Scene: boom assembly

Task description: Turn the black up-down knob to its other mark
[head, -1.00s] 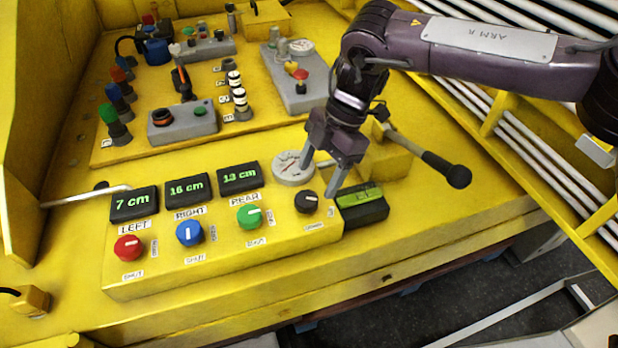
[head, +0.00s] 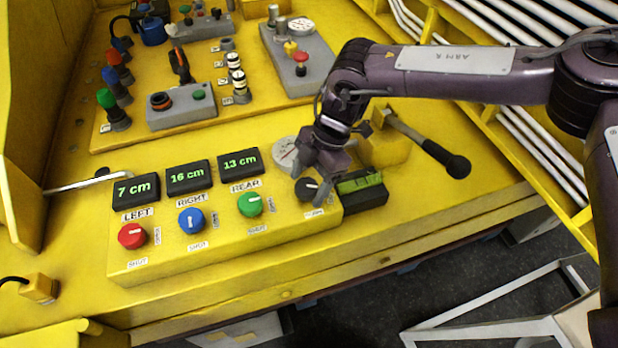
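The black knob (head: 306,189) sits at the right end of the yellow control box, with a light pointer mark on its top and small labels beside it, too small to read. My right gripper (head: 311,182) is down at this knob, pointing downward. Its fingers look apart, one behind the knob and one at its right side. Whether they touch the knob I cannot tell. My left gripper is not in view.
Red (head: 132,236), blue (head: 191,220) and green (head: 250,204) knobs stand left of the black one. A green-screened black box (head: 361,189) and a black-ended lever (head: 457,166) lie to the right.

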